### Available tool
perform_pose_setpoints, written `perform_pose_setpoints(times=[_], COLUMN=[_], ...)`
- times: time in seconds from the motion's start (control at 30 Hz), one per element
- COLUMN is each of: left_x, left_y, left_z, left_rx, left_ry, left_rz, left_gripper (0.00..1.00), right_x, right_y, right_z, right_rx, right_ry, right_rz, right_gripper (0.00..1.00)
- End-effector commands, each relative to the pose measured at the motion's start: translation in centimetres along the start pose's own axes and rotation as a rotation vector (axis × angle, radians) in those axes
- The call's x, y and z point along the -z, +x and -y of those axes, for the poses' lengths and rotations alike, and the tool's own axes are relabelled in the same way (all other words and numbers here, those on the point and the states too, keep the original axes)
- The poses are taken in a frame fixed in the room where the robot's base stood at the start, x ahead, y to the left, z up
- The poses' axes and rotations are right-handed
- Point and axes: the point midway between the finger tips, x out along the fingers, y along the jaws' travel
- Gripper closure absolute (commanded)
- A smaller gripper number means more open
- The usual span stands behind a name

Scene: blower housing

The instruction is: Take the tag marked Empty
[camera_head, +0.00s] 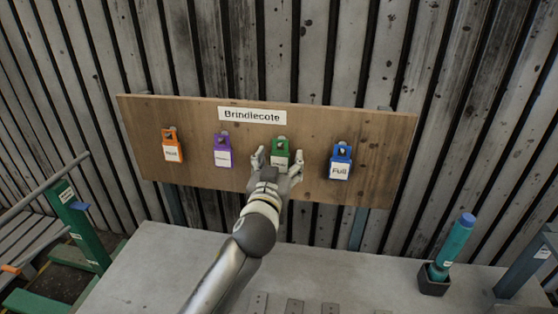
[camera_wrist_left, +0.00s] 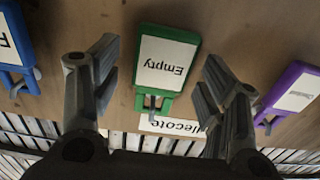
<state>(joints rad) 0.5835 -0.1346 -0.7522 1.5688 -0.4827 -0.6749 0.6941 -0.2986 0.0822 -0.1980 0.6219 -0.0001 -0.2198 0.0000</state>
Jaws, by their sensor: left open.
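The green tag marked Empty (camera_wrist_left: 167,63) hangs on a hook on the wooden board, and its label reads upside down in the left wrist view. In the head view the green tag (camera_head: 280,147) shows above my left gripper, which covers its lower part. My left gripper (camera_head: 275,160) is open in front of the board. In the left wrist view its fingers (camera_wrist_left: 160,85) stand apart, one on each side of the green tag, and I see no contact. My right gripper is in neither view.
The wooden board (camera_head: 380,135) also carries a blue tag marked Full (camera_head: 341,162), a purple tag (camera_head: 222,152) and an orange tag (camera_head: 171,148). A grey table (camera_head: 150,265) lies below. A teal cylinder (camera_head: 459,241) stands in a black holder at the right.

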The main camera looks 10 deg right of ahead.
Motion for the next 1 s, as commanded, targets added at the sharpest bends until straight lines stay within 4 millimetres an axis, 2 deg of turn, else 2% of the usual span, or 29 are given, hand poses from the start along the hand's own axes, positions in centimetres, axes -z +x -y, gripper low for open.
perform_pose_setpoints(times=[0.17,0.53,1.0], left_x=[0.0,0.0,1.2], left_y=[0.0,0.0,0.0], left_z=[0.0,0.0,0.0], left_rx=[0.0,0.0,0.0], left_ry=[0.0,0.001,0.0], left_rz=[0.0,0.0,0.0], left_gripper=[0.33,0.81,0.81], right_x=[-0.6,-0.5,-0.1], right_y=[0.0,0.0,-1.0], right_z=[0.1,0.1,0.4], right_rx=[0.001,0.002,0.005], right_ry=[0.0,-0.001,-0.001], right_rz=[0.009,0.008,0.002], right_gripper=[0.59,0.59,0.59])
